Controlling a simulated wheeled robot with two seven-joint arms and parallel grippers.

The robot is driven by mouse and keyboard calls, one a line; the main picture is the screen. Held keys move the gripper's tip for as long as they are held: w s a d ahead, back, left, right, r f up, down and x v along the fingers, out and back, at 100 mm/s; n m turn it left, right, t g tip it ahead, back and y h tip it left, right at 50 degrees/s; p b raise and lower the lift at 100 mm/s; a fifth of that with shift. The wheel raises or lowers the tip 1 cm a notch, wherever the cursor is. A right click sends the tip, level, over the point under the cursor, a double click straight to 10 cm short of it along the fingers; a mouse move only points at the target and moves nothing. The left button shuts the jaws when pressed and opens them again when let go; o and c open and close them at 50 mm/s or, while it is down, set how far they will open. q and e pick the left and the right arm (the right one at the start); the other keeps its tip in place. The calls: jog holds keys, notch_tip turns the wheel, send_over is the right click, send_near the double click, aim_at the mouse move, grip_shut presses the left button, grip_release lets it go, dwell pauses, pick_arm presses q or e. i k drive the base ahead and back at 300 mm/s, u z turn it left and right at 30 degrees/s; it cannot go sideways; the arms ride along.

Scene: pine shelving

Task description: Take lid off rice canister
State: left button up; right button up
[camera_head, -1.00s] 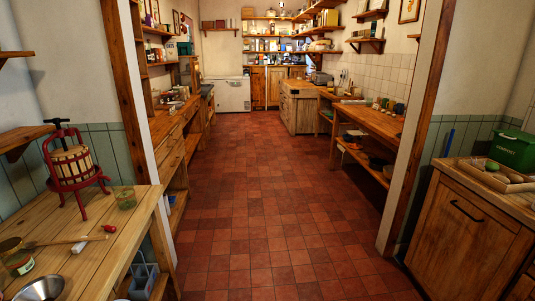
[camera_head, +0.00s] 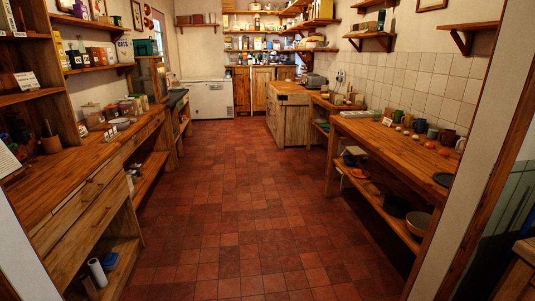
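Neither of my grippers is in view. I cannot pick out a rice canister for sure. Several small containers (camera_head: 127,107) stand on the left wooden counter (camera_head: 75,165), too small to read. Many jars and boxes (camera_head: 262,43) stand on the far wall shelves, also too small to tell apart.
A clear red tiled floor (camera_head: 225,200) runs down the middle. A right wooden counter (camera_head: 385,137) holds mugs and small round items, with bowls on its lower shelf. A butcher-block island (camera_head: 290,110) and a white chest freezer (camera_head: 208,98) stand farther back. A door frame edge (camera_head: 490,170) is close at right.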

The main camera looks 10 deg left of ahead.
aim_at(128, 109)
jog(key=u, duration=0.05)
jog(key=i, duration=2.35)
jog(key=u, duration=0.55)
jog(key=i, duration=2.25)
jog(key=u, duration=1)
jog(key=i, duration=2)
jog(key=u, duration=0.45)
